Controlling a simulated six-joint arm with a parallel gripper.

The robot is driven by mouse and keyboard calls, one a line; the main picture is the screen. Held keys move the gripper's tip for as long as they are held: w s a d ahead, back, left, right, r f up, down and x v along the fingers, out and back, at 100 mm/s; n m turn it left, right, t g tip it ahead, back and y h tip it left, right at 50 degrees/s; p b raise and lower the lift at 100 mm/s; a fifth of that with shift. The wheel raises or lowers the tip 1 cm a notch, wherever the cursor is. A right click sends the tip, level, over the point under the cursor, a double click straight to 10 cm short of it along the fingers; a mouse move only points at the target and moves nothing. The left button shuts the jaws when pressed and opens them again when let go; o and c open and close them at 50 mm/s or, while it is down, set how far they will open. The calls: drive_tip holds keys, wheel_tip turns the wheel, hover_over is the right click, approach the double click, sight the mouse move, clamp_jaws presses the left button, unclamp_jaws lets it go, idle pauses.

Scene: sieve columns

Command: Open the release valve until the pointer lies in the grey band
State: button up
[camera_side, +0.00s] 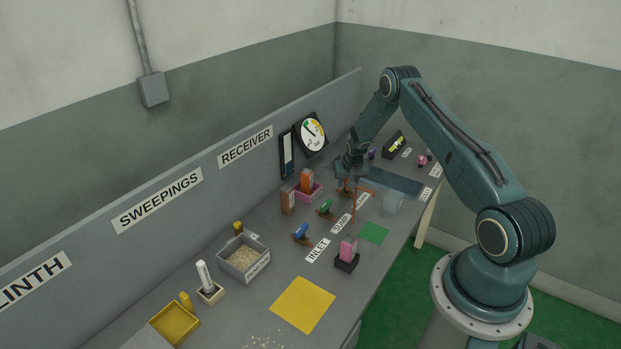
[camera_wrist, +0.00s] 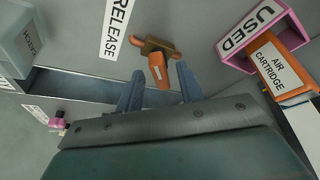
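The release valve (camera_wrist: 158,66) has an orange handle on a brown body, seen in the wrist view beside the RELEASE label (camera_wrist: 117,24). My gripper (camera_wrist: 160,71) is open, its two blue-grey fingers on either side of the orange handle with gaps showing. In the side view my gripper (camera_side: 345,184) is low over the bench and hides most of that valve. The round gauge (camera_side: 312,133) hangs on the grey back panel, with a white face, coloured arcs and a dark pointer towards the upper left. The grey band is too small to tell.
A green valve (camera_side: 326,208) and a blue valve (camera_side: 301,233) stand in the same row. A pink USED box (camera_wrist: 236,57) holding an orange air cartridge (camera_wrist: 284,70) is close by. A clear container (camera_side: 391,203) stands towards the bench's front edge.

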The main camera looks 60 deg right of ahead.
drive_tip(key=shift+r, duration=0.1)
drive_tip(key=v, duration=1.3)
drive_tip(key=shift+s+a+r, duration=0.15)
drive_tip(key=shift+r, duration=0.1)
drive_tip(key=shift+d, duration=0.25)
drive_tip(key=shift+w+f, duration=0.15)
drive_tip(key=shift+w, duration=0.1)
drive_tip(key=shift+x, duration=6.7)
clamp_jaws()
